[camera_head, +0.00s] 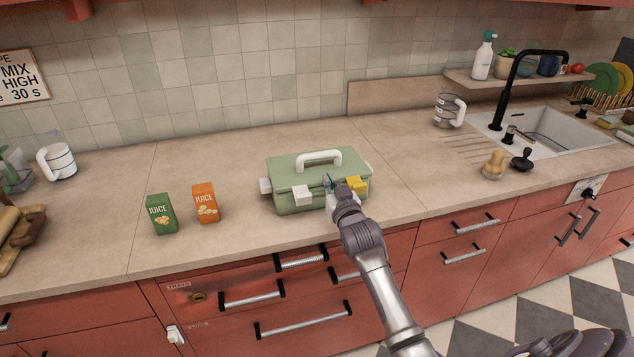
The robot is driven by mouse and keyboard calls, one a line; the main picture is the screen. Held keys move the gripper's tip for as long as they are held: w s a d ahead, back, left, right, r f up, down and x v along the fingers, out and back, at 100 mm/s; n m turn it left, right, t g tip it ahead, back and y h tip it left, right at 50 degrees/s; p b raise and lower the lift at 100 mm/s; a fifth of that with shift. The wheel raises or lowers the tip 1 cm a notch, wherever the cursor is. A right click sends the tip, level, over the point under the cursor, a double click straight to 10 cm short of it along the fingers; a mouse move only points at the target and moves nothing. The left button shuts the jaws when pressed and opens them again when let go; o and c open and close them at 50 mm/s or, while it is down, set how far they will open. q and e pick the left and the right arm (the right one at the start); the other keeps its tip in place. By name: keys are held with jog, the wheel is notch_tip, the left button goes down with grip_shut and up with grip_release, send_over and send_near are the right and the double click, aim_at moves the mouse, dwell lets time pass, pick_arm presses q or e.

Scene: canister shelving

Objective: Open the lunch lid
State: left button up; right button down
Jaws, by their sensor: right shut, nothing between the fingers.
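A pale green lunch box (290,200) stands on the beige counter, with its green lid (290,169) down on top. A white handle (320,160) arches over the lid. A white latch (301,195) is on the front left and a yellow latch (357,185) on the front right. Another white block (265,186) shows at the left side. My right gripper (330,184) is at the box's front, between the two front latches and close to the yellow one. It is shut with nothing in it. Whether it touches the box cannot be told. My left gripper is not in view.
A green juice carton (161,214) and an orange juice carton (205,203) stand left of the box. A white-handled mug (58,161) is at the far left. A glass jug (447,110) and a sink (545,130) are to the right. Bare counter (420,180) lies right of the box.

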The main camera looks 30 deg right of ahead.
jog(key=shift+r, duration=0.4)
jog(key=r+p, duration=0.2)
jog(key=w+r+p, duration=0.1)
jog(key=r+p, duration=0.2)
jog(key=shift+w+d+r, duration=0.15)
jog(key=shift+r, duration=0.2)
dwell(0.5)
jog(key=w+r, duration=0.1)
jog(key=w+r+p, duration=0.1)
jog(key=r, duration=0.1)
jog(key=w+r+p, duration=0.1)
jog(key=shift+w+d+r, duration=0.2)
jog(key=shift+d+r, duration=0.2)
dwell(0.6)
jog(key=w+d+r, duration=0.1)
jog(key=w+r, duration=0.2)
jog(key=w, duration=0.2)
dwell(0.9)
